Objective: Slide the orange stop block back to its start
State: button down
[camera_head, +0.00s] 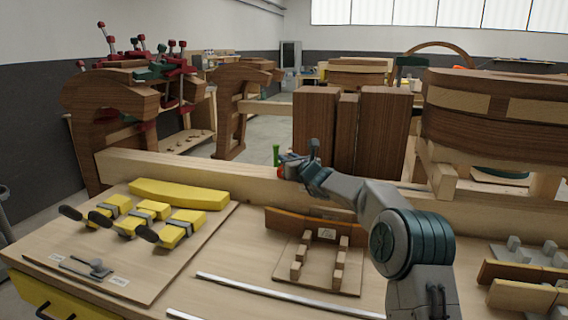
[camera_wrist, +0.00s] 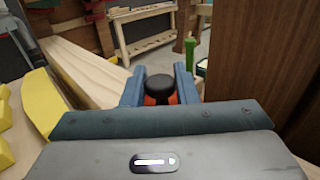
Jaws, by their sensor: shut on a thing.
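The orange stop block shows in the wrist view as a small patch of orange (camera_wrist: 173,99) under a round black knob (camera_wrist: 159,88). My gripper (camera_wrist: 159,90) has its two blue fingers on either side of the knob and is shut on the block. In the head view my gripper (camera_head: 288,168) is at the long pale wooden beam (camera_head: 215,174), left of the tall dark wooden blocks. Most of the stop block is hidden there by my gripper.
A green upright handle (camera_head: 276,154) stands close behind my gripper. Tall dark wooden blocks (camera_head: 315,125) rise just right of it. Yellow clamps (camera_head: 181,229) and a yellow curved piece (camera_head: 178,194) lie on a board at left. A slotted wooden stand (camera_head: 318,262) sits in front.

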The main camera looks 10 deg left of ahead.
jog(key=shift+a+r, duration=0.15)
jog(key=c, duration=1.2)
grip_release()
jog(key=shift+a, duration=0.2)
jog(key=shift+d, duration=0.1)
jog(key=shift+s+d+f+b, duration=0.2)
jog(key=shift+s+d+b, duration=0.2)
jog(key=shift+s+d, duration=0.05)
jog(key=b+v, duration=0.3)
jog(key=v, duration=0.9)
jog(key=shift+s, duration=0.25)
jog(key=shift+r, duration=0.1)
